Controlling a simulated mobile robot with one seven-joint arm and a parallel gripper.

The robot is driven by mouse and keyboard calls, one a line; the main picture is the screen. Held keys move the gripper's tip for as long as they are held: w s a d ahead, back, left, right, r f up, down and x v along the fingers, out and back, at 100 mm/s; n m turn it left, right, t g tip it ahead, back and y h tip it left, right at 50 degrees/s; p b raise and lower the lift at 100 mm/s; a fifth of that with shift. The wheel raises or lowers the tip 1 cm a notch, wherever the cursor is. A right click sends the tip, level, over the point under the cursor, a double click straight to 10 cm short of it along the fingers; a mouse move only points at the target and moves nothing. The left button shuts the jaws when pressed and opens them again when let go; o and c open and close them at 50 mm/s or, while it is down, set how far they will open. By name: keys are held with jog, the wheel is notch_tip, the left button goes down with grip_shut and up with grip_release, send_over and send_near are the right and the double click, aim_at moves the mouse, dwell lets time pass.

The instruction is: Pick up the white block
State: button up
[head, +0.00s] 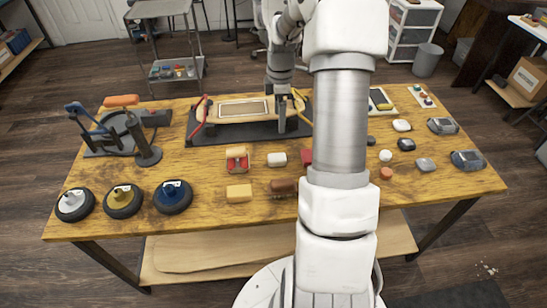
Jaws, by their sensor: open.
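The white block (277,159) lies on the wooden table, in front of the skateboard deck and to the left of my arm. It is small with rounded edges, and nothing covers it. My gripper (286,122) is farther back, over the right part of the deck, apart from the block. It is open, and I see nothing held in it. Its fingers are small and dark against the deck and mat, so their exact height is hard to tell.
Near the block are a red-and-tan block (237,158), a yellow block (239,193) and a brown block (284,186). My arm hides part of the table right of the block.

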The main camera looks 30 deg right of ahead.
send_over(277, 156)
jog(key=f, duration=0.7)
jog(key=f+b, duration=0.1)
jog(key=f, duration=0.3)
jog(key=shift+s+d, duration=0.2)
jog(key=shift+s, duration=0.05)
jog(key=shift+w+a+f, duration=0.1)
jog(key=shift+a+f, duration=0.05)
jog(key=shift+f, duration=1.2)
jog(key=shift+w+a+f, duration=0.1)
jog(key=shift+f, duration=1.25)
grip_shut()
